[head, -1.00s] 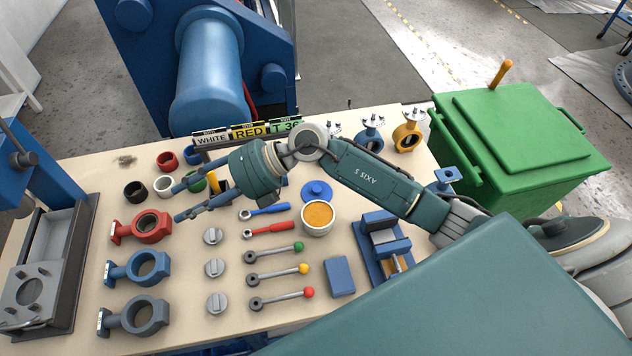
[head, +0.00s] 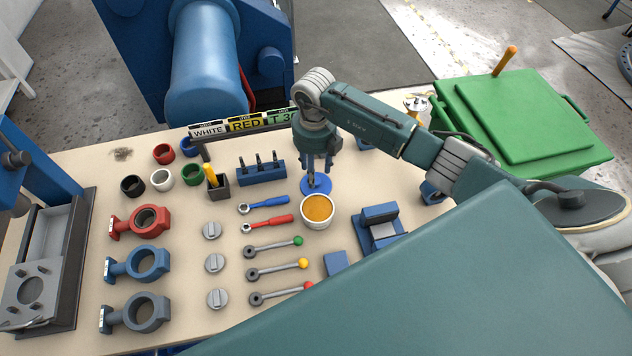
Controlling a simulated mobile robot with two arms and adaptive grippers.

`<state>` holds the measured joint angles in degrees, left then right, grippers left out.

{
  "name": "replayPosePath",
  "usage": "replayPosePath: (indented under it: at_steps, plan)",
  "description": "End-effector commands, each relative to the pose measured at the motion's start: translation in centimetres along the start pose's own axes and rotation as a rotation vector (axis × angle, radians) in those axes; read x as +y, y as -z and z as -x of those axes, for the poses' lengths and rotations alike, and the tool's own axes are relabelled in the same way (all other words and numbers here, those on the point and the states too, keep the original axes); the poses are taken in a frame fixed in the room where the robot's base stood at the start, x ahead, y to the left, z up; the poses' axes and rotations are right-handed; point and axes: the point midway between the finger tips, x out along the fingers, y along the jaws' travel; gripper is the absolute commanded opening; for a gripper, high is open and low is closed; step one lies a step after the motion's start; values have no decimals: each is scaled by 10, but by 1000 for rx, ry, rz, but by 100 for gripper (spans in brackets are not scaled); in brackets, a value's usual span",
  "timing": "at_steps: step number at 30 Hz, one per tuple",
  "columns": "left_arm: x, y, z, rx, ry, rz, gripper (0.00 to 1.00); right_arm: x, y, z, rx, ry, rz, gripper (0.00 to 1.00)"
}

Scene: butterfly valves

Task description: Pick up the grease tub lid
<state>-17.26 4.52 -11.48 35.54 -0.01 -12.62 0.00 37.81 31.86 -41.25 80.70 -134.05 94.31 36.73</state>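The blue grease tub lid (head: 318,188) lies flat on the table, just behind the open white tub of orange-brown grease (head: 318,210). My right gripper (head: 319,169) points down over the lid's far part, its fingers apart with nothing visibly held. The fingers partly cover the lid and its small knob. I cannot tell whether the fingertips touch the lid. My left gripper is not in view.
Two wrenches, blue (head: 265,204) and red (head: 268,224), lie left of the tub. A blue rack (head: 260,173) with upright tools stands left of the gripper. A blue fixture (head: 381,230) stands to the right. A label rail (head: 240,131) lies behind.

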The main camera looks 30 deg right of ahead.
Motion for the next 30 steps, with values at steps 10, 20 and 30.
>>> replayPosePath:
  at_steps: [10, 20, 30]
  plan:
    - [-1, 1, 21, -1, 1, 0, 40, -4, -2, -44, 2, -2, 0, 45]
    - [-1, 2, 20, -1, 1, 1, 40, -5, -2, -49, 1, -1, 1, 35]
    - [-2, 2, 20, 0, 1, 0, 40, -5, -3, -48, 0, -1, 1, 7]
